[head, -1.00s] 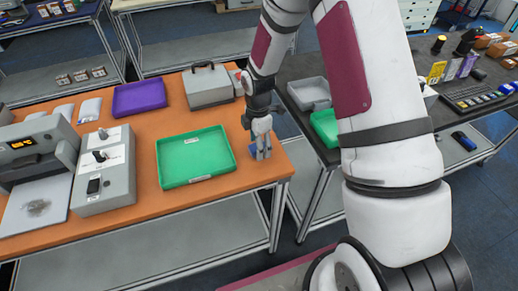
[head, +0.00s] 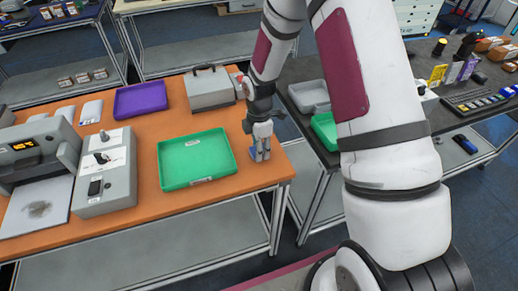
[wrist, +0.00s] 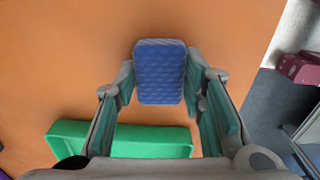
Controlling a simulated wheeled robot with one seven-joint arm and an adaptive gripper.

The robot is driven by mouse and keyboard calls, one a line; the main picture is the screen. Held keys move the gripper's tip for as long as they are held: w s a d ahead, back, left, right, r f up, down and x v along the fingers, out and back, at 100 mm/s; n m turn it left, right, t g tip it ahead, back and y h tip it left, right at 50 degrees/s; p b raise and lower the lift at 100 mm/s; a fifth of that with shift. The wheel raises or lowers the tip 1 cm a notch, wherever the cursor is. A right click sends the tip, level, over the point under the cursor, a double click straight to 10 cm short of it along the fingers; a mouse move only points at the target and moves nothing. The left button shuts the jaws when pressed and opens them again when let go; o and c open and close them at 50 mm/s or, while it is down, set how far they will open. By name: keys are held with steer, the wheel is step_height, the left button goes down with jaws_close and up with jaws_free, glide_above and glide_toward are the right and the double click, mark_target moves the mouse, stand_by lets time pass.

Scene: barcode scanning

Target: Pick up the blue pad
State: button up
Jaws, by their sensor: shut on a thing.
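The blue pad (wrist: 160,72) is a rounded rectangle with a quilted-looking face, between my fingertips in the wrist view. In the head view the blue pad (head: 254,154) shows only in part behind my fingers, near the right end of the orange table (head: 150,215). My gripper (head: 262,155) points down there and is shut on the pad. The fingers lie along the pad's two sides in the wrist view. I cannot tell whether the pad is clear of the tabletop.
A green tray (head: 196,182) lies just left of my gripper. A grey case (head: 209,90) and a purple tray (head: 140,99) stand farther back. A grey scanner box (head: 107,182) is at left. The table's right edge is close by, with a dark table beyond.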

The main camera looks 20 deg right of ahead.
steer(key=shift+w+r, duration=0.1)
steer(key=shift+r, duration=0.5)
steer(key=shift+r+b, duration=0.4)
steer(key=shift+r, duration=0.55)
steer(key=shift+s+a+r, duration=0.15)
steer(key=shift+s+r, duration=0.05)
steer(key=shift+s, duration=0.5)
steer(key=s+a+r, duration=0.1)
steer(key=s+a, duration=0.3)
steer(key=s, duration=1)
steer(key=shift+s+r+b, duration=0.15)
steer(key=shift+b, duration=0.2)
